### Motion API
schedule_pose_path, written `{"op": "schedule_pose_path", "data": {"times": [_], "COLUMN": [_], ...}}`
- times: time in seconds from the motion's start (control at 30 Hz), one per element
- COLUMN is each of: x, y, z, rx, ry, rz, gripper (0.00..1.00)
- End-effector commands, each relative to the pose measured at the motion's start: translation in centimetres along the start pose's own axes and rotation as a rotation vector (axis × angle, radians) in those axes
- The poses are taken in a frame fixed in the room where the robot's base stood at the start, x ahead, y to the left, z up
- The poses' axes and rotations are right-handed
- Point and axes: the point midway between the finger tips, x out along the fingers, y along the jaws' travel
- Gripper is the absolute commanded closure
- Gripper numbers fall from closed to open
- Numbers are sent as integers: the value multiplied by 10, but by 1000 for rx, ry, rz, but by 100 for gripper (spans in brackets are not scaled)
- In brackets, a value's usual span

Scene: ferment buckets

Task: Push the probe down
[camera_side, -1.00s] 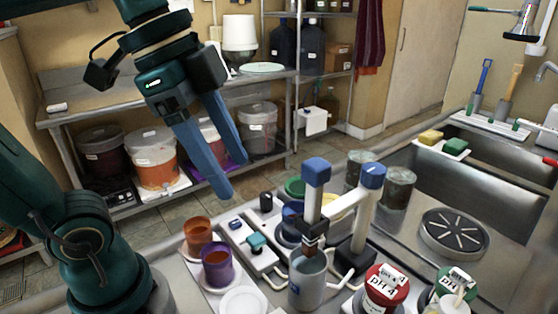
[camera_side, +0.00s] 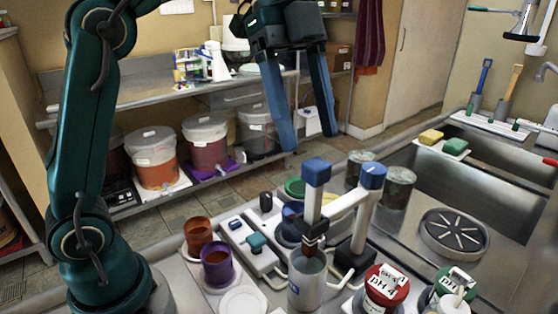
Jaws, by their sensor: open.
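The probe (camera_side: 314,205) is a pale upright shaft with a blue cap. It stands over a grey cup (camera_side: 306,290), with a dark brown piece at its lower end by the cup's mouth. An arm joins it to a white stand post (camera_side: 364,215) with a blue top (camera_side: 372,176). My gripper (camera_side: 309,142) is open and empty, with two blue fingers pointing down. Its fingertips appear just above the probe's cap in the picture, apart from it. The depth between them is hard to judge. The probe's tip is hidden.
A red pH 4 jar (camera_side: 386,285) and a green-topped jar (camera_side: 455,285) stand at the right front. An orange-brown cup (camera_side: 198,236) and a purple cup (camera_side: 217,265) stand left. A sink (camera_side: 480,190) lies at right. Lidded buckets (camera_side: 155,160) stand under the back bench.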

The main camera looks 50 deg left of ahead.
Motion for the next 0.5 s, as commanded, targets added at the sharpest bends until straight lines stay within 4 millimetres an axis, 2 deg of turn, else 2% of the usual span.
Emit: {"op": "schedule_pose_path", "data": {"times": [0.5], "x": [39], "y": [1], "z": [0], "rx": [0], "ry": [-2], "rz": [-2], "gripper": [35]}}
